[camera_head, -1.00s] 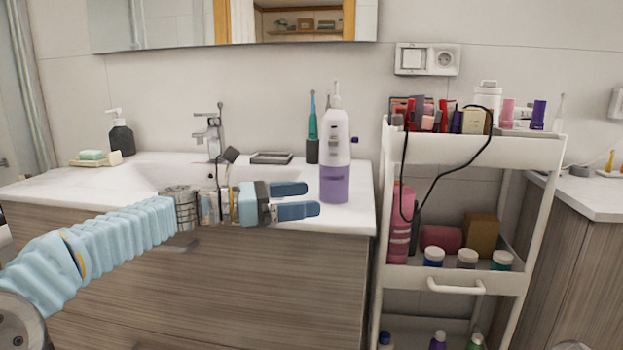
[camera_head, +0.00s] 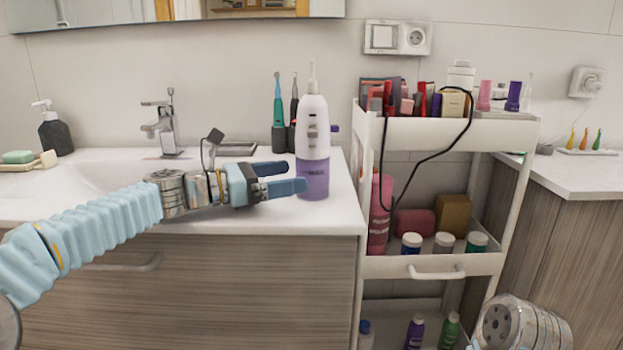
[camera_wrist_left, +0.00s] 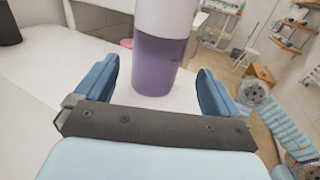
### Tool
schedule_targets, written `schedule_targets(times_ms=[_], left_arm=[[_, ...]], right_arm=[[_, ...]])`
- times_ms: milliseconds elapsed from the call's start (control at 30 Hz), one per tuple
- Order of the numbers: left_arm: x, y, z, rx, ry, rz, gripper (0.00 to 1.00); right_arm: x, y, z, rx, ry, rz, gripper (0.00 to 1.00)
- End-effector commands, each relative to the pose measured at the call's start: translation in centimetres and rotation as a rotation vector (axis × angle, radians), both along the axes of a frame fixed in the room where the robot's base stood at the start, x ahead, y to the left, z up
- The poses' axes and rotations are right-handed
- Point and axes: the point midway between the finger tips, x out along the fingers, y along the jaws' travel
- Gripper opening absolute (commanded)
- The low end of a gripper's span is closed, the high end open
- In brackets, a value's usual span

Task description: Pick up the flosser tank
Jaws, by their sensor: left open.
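The flosser is a white bottle-like body (camera_head: 313,120) with a nozzle on top, and its purple translucent tank (camera_head: 313,179) forms the base. It stands upright on the white sink counter near the right edge. My left gripper (camera_head: 288,178) is open, its blue fingers pointing right at the tank. In the left wrist view the tank (camera_wrist_left: 155,65) sits ahead, between and slightly beyond the fingertips of the left gripper (camera_wrist_left: 158,85). I see no grip on it. My right arm shows only as a metal link at the lower right; its gripper is out of view.
Electric toothbrushes (camera_head: 279,115) stand just behind the flosser on the left. A faucet (camera_head: 163,125) and a soap dispenser (camera_head: 53,130) are farther left. A white cart (camera_head: 450,133) full of cosmetics stands right of the counter, with a black cable hanging over it.

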Motion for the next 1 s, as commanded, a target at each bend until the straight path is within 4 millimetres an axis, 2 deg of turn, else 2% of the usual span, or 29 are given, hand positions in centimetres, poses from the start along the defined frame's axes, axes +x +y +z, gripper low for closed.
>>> schedule_targets(times_ms=[167,433,733,1000], left_arm=[[0.6,-1.4,0.1,0.0,0.001,-0.001,0.97],[2.5,-5.0,0.5,0.0,0.001,-0.003,0.97],[2.8,-5.6,0.3,0.0,0.0,0.0,0.97],[2.8,-5.6,0.4,0.0,0.0,0.0,0.57]], right_arm=[[0.0,0.0,0.4,0.0,0.0,0.001,0.43],[0.0,0.1,1.4,0.002,0.0,0.002,0.43],[0.0,0.1,1.4,0.002,0.0,0.003,0.43],[0.0,0.1,1.4,0.002,0.001,0.003,0.43]])
